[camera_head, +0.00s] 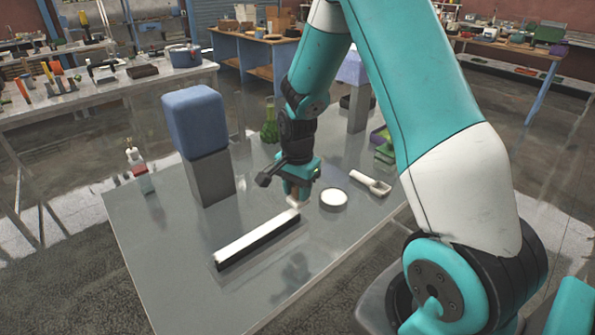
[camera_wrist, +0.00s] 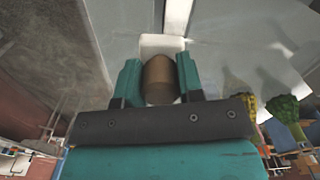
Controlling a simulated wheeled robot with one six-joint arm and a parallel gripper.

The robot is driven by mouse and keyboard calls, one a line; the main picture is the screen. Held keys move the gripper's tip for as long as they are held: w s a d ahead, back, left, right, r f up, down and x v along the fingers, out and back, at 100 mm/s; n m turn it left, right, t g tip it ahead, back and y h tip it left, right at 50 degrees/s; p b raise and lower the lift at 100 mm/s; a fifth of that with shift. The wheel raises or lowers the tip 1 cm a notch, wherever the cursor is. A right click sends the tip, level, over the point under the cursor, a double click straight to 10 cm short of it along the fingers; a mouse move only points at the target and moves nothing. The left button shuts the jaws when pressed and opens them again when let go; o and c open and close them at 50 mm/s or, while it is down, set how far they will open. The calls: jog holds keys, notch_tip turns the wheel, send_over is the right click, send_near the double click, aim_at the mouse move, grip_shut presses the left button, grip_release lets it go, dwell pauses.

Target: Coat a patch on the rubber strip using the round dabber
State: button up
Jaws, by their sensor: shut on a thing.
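The rubber strip (camera_head: 257,240) is a long black bar with a white upper face, lying diagonally on the grey table. Its far end also shows at the top of the wrist view (camera_wrist: 178,14). My gripper (camera_head: 298,190) is above the strip's far right end. In the wrist view its teal fingers (camera_wrist: 158,78) are shut on the brown handle of the round dabber (camera_wrist: 160,80). The dabber's pale pad (camera_head: 293,203) points down at that end of the strip; whether it touches is unclear. A round white dish (camera_head: 333,198) stands just right of the gripper.
A white scoop (camera_head: 371,184) lies right of the dish. A blue block (camera_head: 194,120) sits on a grey pedestal (camera_head: 210,178) at the left. A small bottle (camera_head: 137,163) stands at the left edge. A green plant-like object (camera_head: 270,128) is behind my arm. The table's front is clear.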

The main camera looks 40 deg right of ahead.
jog(key=shift+r+p, duration=1.1)
jog(key=shift+r, duration=0.6)
